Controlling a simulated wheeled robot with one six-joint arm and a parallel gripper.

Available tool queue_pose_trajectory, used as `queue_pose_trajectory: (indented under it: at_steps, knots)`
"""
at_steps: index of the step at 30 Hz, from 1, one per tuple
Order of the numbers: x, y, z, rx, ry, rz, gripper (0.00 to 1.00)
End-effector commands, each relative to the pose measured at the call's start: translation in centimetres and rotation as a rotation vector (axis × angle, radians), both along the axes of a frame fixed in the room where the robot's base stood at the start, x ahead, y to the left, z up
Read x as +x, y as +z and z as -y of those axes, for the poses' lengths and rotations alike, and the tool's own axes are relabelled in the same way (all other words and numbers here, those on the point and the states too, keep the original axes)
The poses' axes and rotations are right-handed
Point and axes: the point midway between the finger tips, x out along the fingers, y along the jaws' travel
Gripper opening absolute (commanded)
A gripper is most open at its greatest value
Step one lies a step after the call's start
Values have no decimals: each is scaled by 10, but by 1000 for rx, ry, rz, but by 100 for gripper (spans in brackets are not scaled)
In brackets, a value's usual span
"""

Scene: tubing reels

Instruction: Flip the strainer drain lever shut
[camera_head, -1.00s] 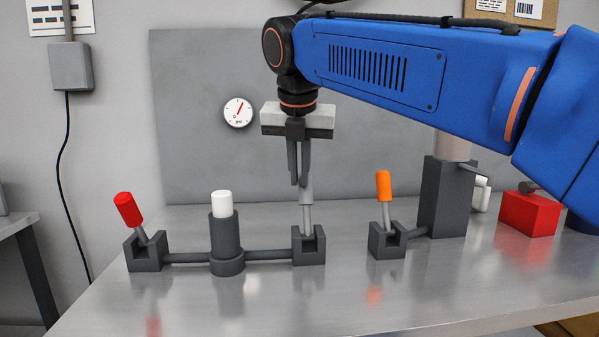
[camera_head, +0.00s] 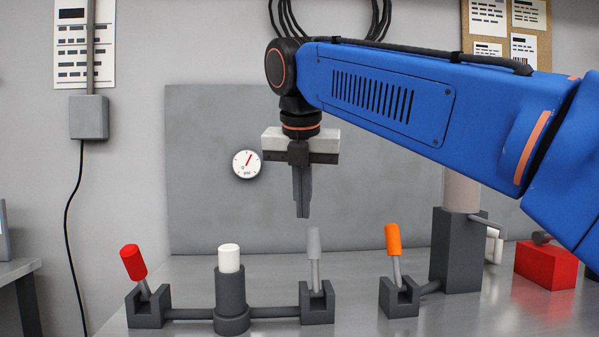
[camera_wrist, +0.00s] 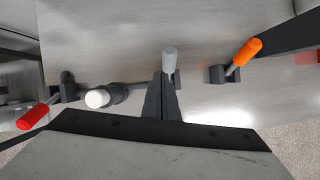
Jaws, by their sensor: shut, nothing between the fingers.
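Three levers stand in dark U-shaped blocks on the bench. The red lever (camera_head: 133,262) leans left, the grey lever (camera_head: 314,246) is nearly upright, and the orange lever (camera_head: 393,240) tilts slightly left. A dark cylinder with a white cap (camera_head: 229,258) stands between the red and grey ones, joined to both by pipes. No label shows which lever is the strainer drain lever. My gripper (camera_head: 302,214) is shut and empty, pointing down, just above and left of the grey lever's tip. In the wrist view, the grey lever (camera_wrist: 169,62) shows just beyond the fingertips (camera_wrist: 167,76).
A tall dark block (camera_head: 456,255) with a pale cylinder stands right of the orange lever, piped to its block. A red box (camera_head: 546,265) is farther right. A grey panel (camera_head: 215,170) with a round gauge (camera_head: 247,164) is behind.

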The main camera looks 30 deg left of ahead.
Motion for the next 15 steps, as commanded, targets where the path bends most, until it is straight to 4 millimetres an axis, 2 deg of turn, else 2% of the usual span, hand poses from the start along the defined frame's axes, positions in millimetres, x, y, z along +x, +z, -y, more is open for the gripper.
queue_pose_trajectory:
  at_steps: [9, 15]
  knots:
    - [6, 38, -8, 1, 0, 0, 0]
    - [9, 53, -10, 0, 1, -1, 0]
